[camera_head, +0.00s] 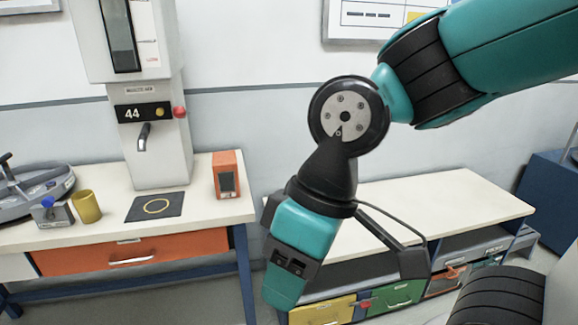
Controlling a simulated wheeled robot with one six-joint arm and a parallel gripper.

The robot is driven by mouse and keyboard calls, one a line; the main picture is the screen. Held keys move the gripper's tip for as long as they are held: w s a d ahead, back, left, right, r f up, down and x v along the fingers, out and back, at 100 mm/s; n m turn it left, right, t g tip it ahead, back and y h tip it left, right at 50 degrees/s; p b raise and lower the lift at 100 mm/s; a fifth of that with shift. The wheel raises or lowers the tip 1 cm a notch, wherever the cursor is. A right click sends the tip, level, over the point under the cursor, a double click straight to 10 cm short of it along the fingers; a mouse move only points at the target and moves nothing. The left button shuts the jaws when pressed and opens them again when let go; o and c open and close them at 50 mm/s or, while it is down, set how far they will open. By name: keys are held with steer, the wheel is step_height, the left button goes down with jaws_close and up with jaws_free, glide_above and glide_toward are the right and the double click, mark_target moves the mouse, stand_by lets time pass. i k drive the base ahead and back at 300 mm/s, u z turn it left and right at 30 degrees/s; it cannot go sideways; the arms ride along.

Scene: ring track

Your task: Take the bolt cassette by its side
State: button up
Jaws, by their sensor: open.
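I cannot tell for certain which thing is the bolt cassette. Box-like fronts with handles sit in the low shelf under the right bench: a yellow one (322,312), a green one (396,298) and an orange one (446,281). My arm and hand cover part of this shelf. My gripper (300,250) hangs down in the middle of the view, in front of the right bench, with a teal and black body. It is open, and its fingertips are hard to make out. I see nothing held in it.
The left bench (222,211) carries a grey dispenser column (156,120), a dark mat with a yellow ring (154,206), a yellow cup (87,207), an orange box (227,175) and a grey device (30,195). The right bench top (455,205) is bare. A blue cabinet (548,185) stands far right.

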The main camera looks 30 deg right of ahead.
mark_target(225, 164)
steer(key=u, duration=1.6)
steer(key=i, duration=1.75)
steer(key=z, duration=2.75)
